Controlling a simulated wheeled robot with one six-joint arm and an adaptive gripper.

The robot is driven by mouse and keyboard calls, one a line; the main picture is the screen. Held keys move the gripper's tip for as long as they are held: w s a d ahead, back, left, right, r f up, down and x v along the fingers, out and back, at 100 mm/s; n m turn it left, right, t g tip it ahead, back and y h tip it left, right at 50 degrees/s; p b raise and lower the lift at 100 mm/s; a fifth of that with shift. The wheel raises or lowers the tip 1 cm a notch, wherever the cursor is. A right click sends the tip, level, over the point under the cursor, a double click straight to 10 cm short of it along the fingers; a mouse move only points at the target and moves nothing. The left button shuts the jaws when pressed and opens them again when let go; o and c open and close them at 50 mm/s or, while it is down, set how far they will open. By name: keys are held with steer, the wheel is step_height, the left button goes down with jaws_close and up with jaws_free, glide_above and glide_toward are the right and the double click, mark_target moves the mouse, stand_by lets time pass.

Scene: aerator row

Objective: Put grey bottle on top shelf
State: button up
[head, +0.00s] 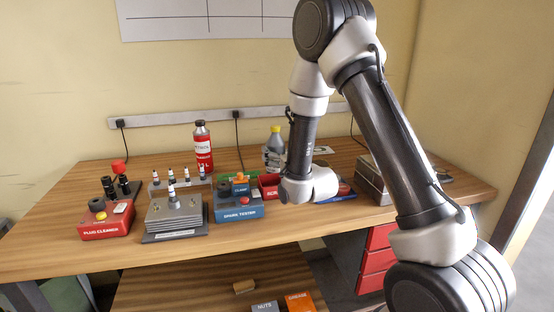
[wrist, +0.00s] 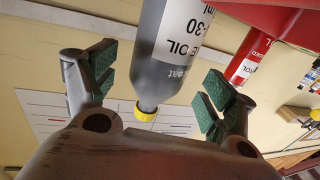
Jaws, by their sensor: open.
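The grey bottle (head: 273,152) with a yellow cap stands upright on the workbench in the head view, partly covered by my arm. In the wrist view the grey bottle (wrist: 176,45) appears upside down with its white label and yellow cap; its base is cut off by the frame edge. My gripper (wrist: 158,85) is open, its green-padded fingers spread on either side of the bottle in the picture. I cannot tell whether either finger touches it. In the head view the fingers are hidden behind my wrist. I cannot identify a top shelf.
A red bottle (head: 202,146) stands left of the grey one. The plug cleaner (head: 105,222), a metal block (head: 175,215), the spark tester (head: 238,208) and a red bin (head: 268,187) line the bench. A wooden surface (head: 180,287) with small bins lies below.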

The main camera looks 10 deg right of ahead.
steer(key=w, duration=0.3)
steer(key=shift+w+a, duration=0.25)
steer(key=shift+w, duration=0.1)
steer(key=c, duration=1.6)
